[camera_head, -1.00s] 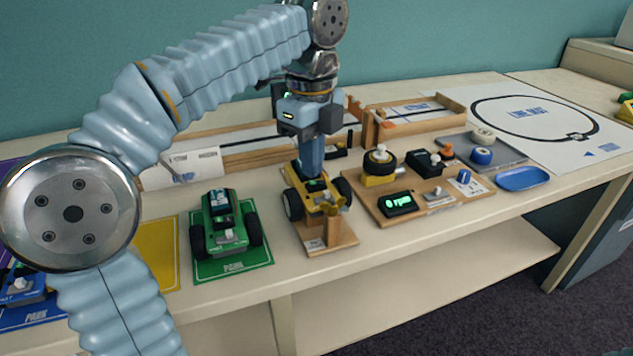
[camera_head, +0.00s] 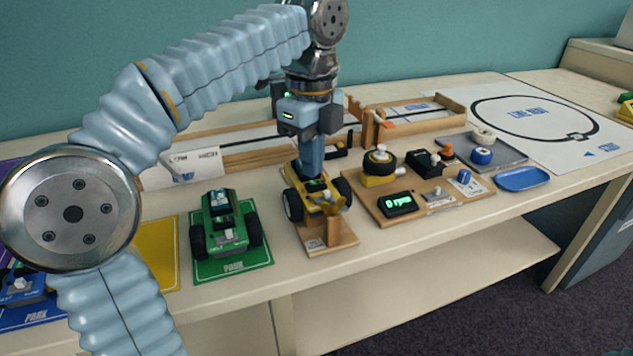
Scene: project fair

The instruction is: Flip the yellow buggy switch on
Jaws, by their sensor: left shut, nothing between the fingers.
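The yellow buggy (camera_head: 325,203) stands on a small wooden stand (camera_head: 332,240) at the middle of the table, its black wheels at either side. My left gripper (camera_head: 312,174) is shut and empty. It points straight down, with its fingertips at the top of the buggy, by a dark part there. The fingers hide some of the buggy's top, and I cannot tell the switch or its position. Whether the tips touch the buggy is also unclear. My right gripper is not in view.
A green buggy (camera_head: 226,230) stands on a green park mat (camera_head: 235,267) to the left. A wooden board (camera_head: 440,206) with a readout (camera_head: 398,203) and knobs lies close on the right. A blue tray (camera_head: 522,178) lies farther right. Wooden rails run behind.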

